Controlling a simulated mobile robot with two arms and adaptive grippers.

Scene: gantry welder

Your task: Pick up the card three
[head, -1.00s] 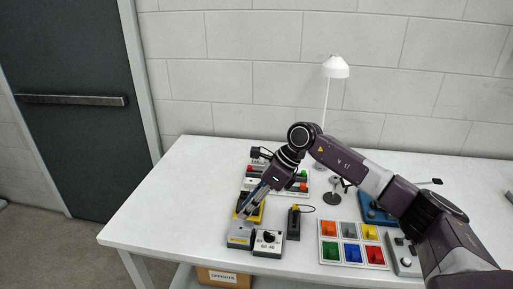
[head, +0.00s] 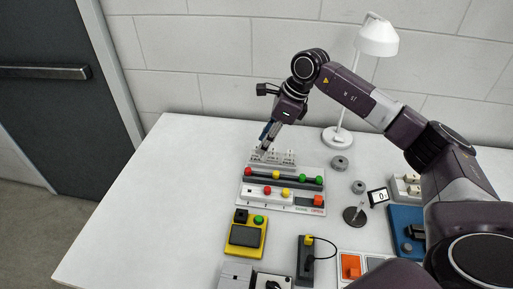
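My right gripper (head: 266,144) points down at the back of the table, over the left part of a white rack (head: 278,166). Several small white upright pieces (head: 288,157) stand in the rack. They may be the cards, but any numbers are too small to read, so I cannot tell which is card three. The fingertips are close to the left pieces and partly cover them. I cannot tell whether they touch or how far apart the fingers are. My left gripper is out of view.
A panel with coloured knobs (head: 284,191) lies in front of the rack. A yellow box (head: 245,236), a black device (head: 305,262) and a small "0" display (head: 377,196) are nearby. A white lamp (head: 377,38) stands back right. The table's left side is clear.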

